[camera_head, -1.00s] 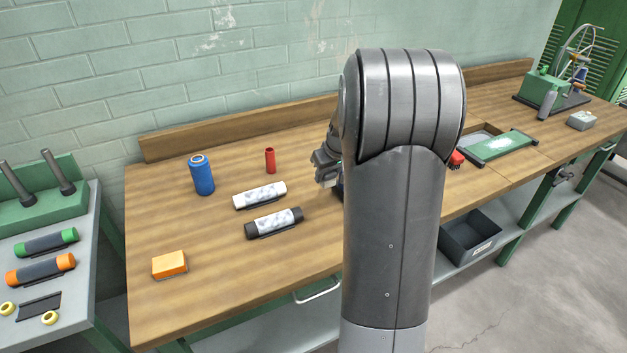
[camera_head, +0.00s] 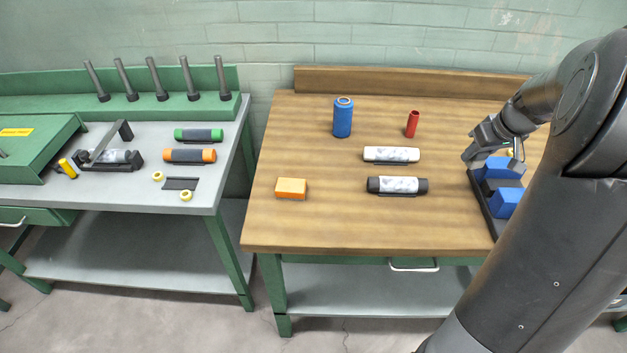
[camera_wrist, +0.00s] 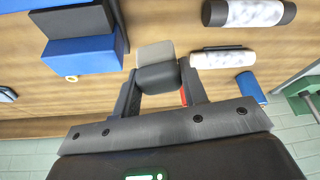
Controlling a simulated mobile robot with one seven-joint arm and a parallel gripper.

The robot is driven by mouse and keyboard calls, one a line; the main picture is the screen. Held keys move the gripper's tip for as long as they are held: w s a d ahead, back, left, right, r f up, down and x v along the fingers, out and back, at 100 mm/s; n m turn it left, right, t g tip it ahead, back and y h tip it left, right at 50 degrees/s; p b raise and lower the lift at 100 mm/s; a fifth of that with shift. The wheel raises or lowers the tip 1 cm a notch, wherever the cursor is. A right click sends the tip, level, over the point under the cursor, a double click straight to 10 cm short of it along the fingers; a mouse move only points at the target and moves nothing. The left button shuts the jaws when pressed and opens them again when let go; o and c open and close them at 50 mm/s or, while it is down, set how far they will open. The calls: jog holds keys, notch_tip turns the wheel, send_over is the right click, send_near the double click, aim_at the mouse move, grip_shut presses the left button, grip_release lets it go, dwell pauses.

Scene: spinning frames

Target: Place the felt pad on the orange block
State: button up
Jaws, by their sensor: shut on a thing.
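The orange block (camera_head: 291,188) lies near the front left of the wooden bench in the head view, with nothing on it. My gripper (camera_head: 508,155) is far to its right, above a dark stand with blue blocks. In the wrist view my gripper (camera_wrist: 158,72) is shut on a small piece with a dark part and a light grey part (camera_wrist: 155,52), which I take to be the felt pad. The pad is held clear of the bench between the two fingers. In the head view I cannot make it out clearly.
The blue blocks (camera_wrist: 83,55) are close beside my gripper. Bare wood surrounds the orange block.

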jog(key=w+a+r+n+g+y, duration=0.15)
jog(key=a+n, duration=0.55)
jog(key=a, duration=0.7)
jog(key=n+g+y, duration=0.2)
jog(key=n+g, duration=0.1)
jog(key=n, duration=0.5)
send_over(295, 185)
jog(key=d, duration=0.3)
jog(key=f, duration=0.4)
jog(key=shift+a+f, duration=0.2)
jog(key=shift+f, duration=0.15)
jog(key=shift+a+f, duration=0.35)
jog(key=shift+f, duration=1.9)
jog(key=shift+f, duration=0.15)
jog(key=o, duration=1)
jog(key=shift+c, duration=0.2)
